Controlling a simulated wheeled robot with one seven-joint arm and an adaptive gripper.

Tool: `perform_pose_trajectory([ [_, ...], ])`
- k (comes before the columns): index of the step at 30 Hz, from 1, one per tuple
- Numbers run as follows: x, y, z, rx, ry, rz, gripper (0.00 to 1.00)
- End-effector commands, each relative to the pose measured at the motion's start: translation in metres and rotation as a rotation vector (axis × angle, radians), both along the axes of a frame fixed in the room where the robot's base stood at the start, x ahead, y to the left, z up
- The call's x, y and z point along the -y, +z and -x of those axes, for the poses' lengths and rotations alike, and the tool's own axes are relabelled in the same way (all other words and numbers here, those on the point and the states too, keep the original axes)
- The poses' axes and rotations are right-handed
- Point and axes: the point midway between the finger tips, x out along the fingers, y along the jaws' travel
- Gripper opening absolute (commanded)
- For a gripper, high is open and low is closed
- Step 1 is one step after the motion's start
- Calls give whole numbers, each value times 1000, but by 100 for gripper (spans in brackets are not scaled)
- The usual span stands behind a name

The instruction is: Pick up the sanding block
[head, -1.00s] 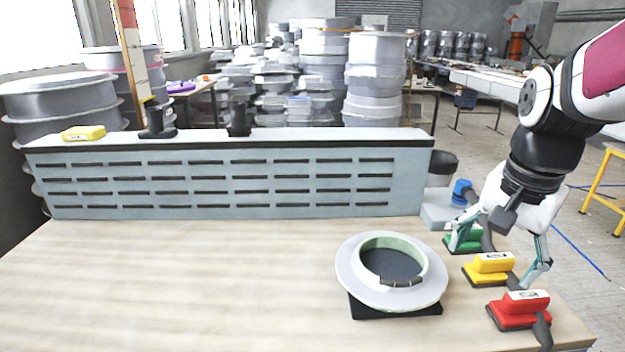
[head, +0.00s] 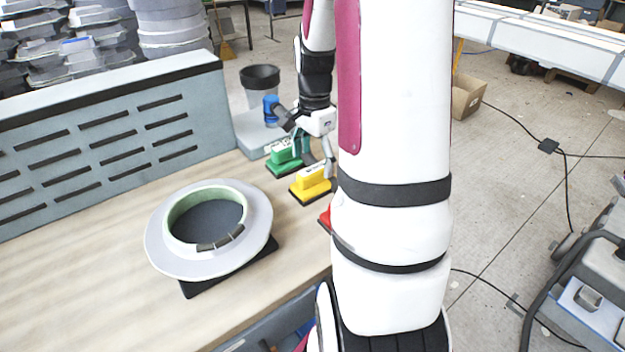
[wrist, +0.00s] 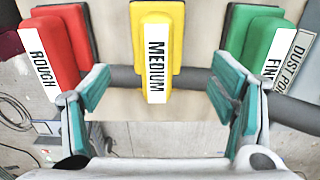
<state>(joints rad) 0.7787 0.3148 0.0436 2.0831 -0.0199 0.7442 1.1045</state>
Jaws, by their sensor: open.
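Three sanding blocks stand in a row at the table's right edge. The green block (head: 284,157) is farthest, and its label in the wrist view (wrist: 279,58) begins "FIN". The yellow block (head: 311,183) is in the middle; in the wrist view it (wrist: 157,50) reads "MEDIUM". The red block (head: 325,217) is nearest, mostly hidden by my arm; in the wrist view it (wrist: 52,48) reads "ROUGH". My gripper (wrist: 160,100) is open and empty. Its teal fingers are spread to either side of the yellow block, apart from it. A dark handle or hose runs across behind the fingers.
A round grey mould ring (head: 255,225) sits on a black base left of the blocks. A slotted grey panel (head: 110,140) stands at the back. A blue-topped item (head: 271,108) on a grey box is behind the green block. The table's left front is bare.

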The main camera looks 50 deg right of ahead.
Motion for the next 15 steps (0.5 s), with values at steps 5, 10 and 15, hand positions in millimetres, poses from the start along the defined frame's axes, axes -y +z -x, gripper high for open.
perform_pose_trajectory([
  [5, 0, -16, 1, -1, 2, -1, 78],
  [10, 0, -30, 2, -2, 2, -3, 78],
  [15, -1, -55, 3, -2, 2, -4, 78],
])
